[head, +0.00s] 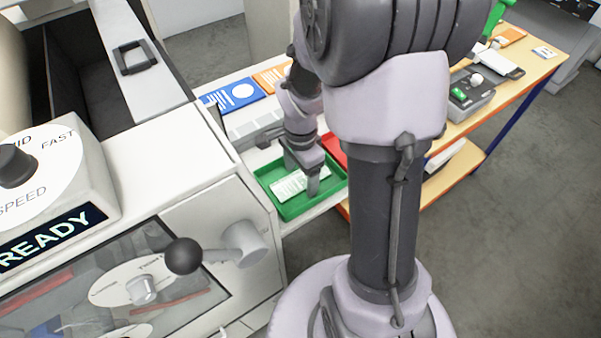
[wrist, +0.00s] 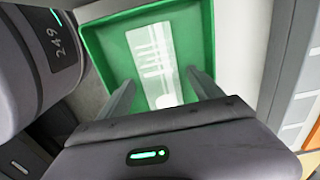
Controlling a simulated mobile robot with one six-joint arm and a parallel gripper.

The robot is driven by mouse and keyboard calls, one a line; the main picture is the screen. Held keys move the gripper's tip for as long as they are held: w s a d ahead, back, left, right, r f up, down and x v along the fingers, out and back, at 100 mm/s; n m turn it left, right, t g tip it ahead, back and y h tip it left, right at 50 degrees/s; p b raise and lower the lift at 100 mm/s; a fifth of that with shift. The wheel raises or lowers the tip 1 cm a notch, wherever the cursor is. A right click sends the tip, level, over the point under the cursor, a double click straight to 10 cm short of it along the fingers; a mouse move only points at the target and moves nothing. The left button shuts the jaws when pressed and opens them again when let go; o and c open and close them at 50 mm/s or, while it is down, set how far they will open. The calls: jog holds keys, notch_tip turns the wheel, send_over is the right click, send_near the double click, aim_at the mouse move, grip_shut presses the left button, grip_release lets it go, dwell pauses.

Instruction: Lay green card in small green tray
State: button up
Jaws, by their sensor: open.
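The small green tray (head: 295,211) sits on a pale surface beside the machine, and it fills the upper wrist view (wrist: 103,40). A pale green card (head: 288,187) with white markings lies inside the tray, apparently flat on its floor; it also shows in the wrist view (wrist: 152,50). My gripper (head: 305,180) is low over the tray, pointing down. In the wrist view, its two fingers (wrist: 160,88) are spread apart, with the card visible between and beyond them. The card's near end is partly hidden by my gripper body.
A red tray (head: 334,149) adjoins the green one, partly hidden by my arm. Blue (head: 233,95) and orange (head: 272,77) cards lie further back. The machine with a black-knobbed lever (head: 184,256) stands close at left. A wooden bench (head: 530,68) holds a grey control box (head: 470,92).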

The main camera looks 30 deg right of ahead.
aim_at(300, 180)
notch_tip(300, 180, up, 12)
jog(key=p, duration=0.4)
jog(key=shift+r, duration=0.2)
